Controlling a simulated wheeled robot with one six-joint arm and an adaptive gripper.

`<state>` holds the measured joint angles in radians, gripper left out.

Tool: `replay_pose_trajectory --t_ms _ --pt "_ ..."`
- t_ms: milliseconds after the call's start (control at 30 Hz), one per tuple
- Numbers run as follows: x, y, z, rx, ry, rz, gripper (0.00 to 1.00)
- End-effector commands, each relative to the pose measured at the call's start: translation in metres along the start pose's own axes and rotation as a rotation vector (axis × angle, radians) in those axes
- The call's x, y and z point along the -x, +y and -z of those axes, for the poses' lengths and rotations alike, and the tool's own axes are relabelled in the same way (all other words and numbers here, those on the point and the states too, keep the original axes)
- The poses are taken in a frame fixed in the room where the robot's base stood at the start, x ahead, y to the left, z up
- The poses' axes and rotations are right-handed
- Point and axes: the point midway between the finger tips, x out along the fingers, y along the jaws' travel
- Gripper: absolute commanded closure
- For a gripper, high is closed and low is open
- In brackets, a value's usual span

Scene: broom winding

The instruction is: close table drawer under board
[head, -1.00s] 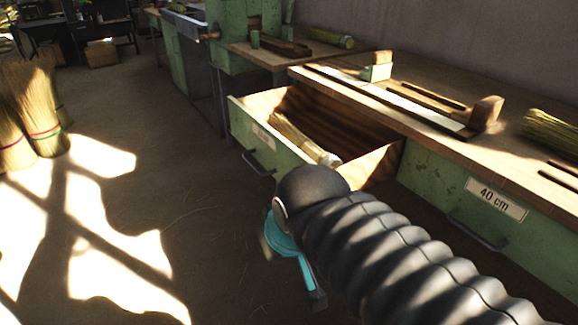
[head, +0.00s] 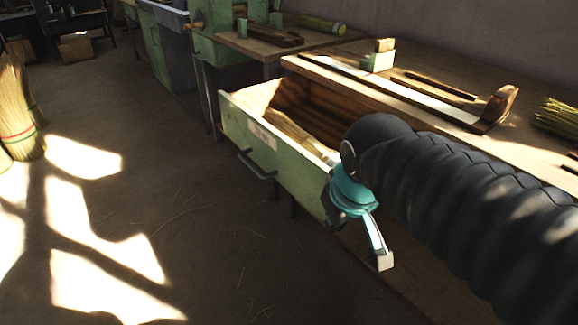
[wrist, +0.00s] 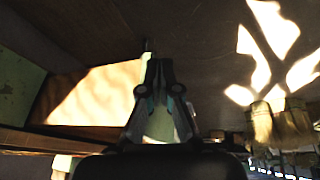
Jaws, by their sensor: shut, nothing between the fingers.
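The green table drawer (head: 235,125) stands pulled open under the worktop in the head view. It has a dark bar handle (head: 258,168) and a small white label on its front. A straw bundle (head: 295,135) lies inside it. The long board (head: 400,90) lies on the worktop above. My gripper (head: 380,262) is at the near end of the drawer, with its fingers pointing down; my arm hides that corner. In the wrist view my gripper (wrist: 157,62) shows with its fingertips together and empty. I cannot tell whether it touches the drawer.
The wooden worktop (head: 520,145) runs along the right, with a straw bundle (head: 558,115) on it. Another green bench (head: 225,50) stands behind. Straw brooms (head: 20,115) stand at the left. The floor (head: 150,190) in front of the drawer is clear, with sunlit patches.

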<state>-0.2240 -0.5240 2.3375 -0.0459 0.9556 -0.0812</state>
Motion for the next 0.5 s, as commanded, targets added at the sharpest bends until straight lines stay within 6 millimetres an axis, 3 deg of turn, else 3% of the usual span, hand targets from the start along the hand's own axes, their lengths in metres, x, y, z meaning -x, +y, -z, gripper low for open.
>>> replay_pose_trajectory --t_ms 167,300,500 --pt "-0.022 -0.037 0.038 0.223 -0.069 0.029 1.00" --pt "-0.015 -0.052 0.081 0.562 -0.127 0.012 1.00" --pt "0.003 -0.066 0.126 1.080 -0.230 -0.004 1.00"
